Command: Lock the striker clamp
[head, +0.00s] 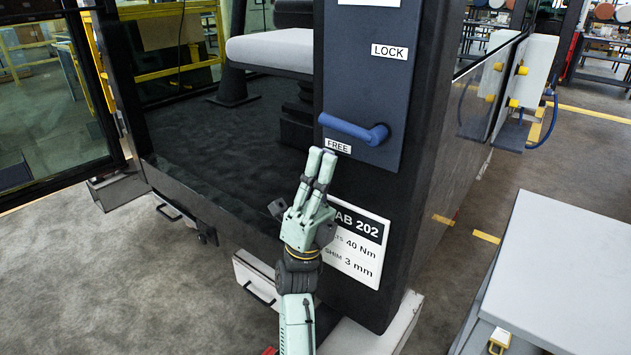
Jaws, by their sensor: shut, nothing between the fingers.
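The blue clamp handle (350,128) is on the dark panel (360,85) of the cab post. It lies nearly level, its free end to the left and its rounded end to the right. The FREE label (338,145) is just below it, and the LOCK label (390,51) is higher up on the panel. My gripper (322,152) is pale green, points upward and is shut and empty. Its fingertips are just below the handle's left part, beside the FREE label. I cannot tell whether they touch the panel.
A white CAB 202 plate (355,250) is on the post behind my gripper. The cab floor and a grey seat (272,50) are to the left, beside an open glass door (50,90). A pale grey table or cart top (570,270) stands at the right, with floor between.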

